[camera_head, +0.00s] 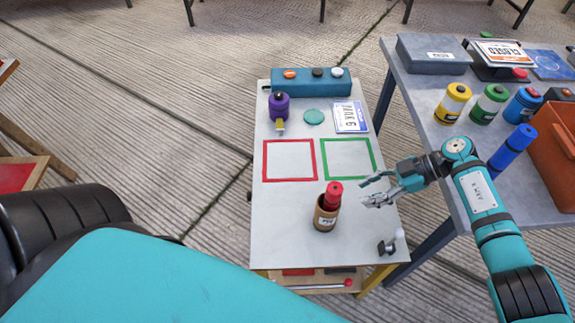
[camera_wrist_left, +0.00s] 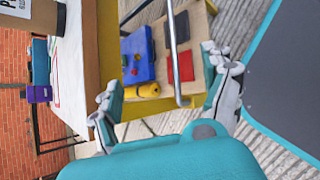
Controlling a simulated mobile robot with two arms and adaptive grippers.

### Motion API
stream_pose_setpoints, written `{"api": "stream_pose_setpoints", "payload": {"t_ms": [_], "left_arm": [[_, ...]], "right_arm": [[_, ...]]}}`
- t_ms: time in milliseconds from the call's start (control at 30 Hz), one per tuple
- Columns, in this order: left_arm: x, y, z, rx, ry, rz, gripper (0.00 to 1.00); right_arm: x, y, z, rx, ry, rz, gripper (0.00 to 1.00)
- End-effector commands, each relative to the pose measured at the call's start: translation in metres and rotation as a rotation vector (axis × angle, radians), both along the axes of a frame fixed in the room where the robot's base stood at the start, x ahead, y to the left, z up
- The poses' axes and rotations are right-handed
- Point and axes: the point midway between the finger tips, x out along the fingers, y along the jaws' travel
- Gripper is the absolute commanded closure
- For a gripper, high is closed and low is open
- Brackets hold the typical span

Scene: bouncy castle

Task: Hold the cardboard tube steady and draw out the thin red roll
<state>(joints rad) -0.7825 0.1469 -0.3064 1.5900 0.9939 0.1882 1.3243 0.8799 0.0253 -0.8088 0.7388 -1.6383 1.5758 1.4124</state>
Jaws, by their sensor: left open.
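The brown cardboard tube (camera_head: 324,214) stands upright near the front of the white-topped table, with a pale label on its side. The red roll (camera_head: 333,193) sticks out of its top; its lower part is hidden inside. My right gripper (camera_head: 369,190) is open and empty, a little to the right of the tube and roll, apart from both. My left gripper (camera_wrist_left: 160,70) shows only in the left wrist view; it is open with nothing between its fingers. A labelled tan object cut off at the top left there (camera_wrist_left: 36,13) looks like the tube.
A small dark stand (camera_head: 387,247) is at front right. A side table holds bottles and an orange bin (camera_head: 553,150).

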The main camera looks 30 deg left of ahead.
Motion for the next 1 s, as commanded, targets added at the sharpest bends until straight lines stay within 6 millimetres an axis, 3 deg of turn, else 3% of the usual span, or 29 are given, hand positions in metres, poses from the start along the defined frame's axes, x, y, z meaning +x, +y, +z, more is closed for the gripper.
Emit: {"api": "stream_pose_setpoints", "payload": {"t_ms": [33,133,233,400,600,1000], "left_arm": [[0.003,-0.001,0.029,-0.157,-0.015,0.145,0.18],[0.026,0.003,0.078,-0.449,-0.049,0.380,0.18],[0.060,0.008,0.109,-0.583,-0.090,0.431,0.18],[0.090,0.014,0.142,-0.705,-0.124,0.457,0.18],[0.106,0.016,0.150,-0.743,-0.135,0.464,0.18],[0.172,0.006,0.123,-0.742,-0.135,0.463,0.18]], "right_arm": [[0.000,0.000,0.000,0.000,0.000,0.000,0.62],[0.000,0.000,0.000,0.000,0.000,0.000,0.62],[0.000,0.000,0.000,0.000,0.000,0.000,0.62],[0.000,0.000,0.000,0.000,0.000,0.000,0.62],[0.000,0.000,0.000,0.000,0.000,0.000,0.62],[0.000,0.000,0.000,0.000,0.000,0.000,0.62]]}}
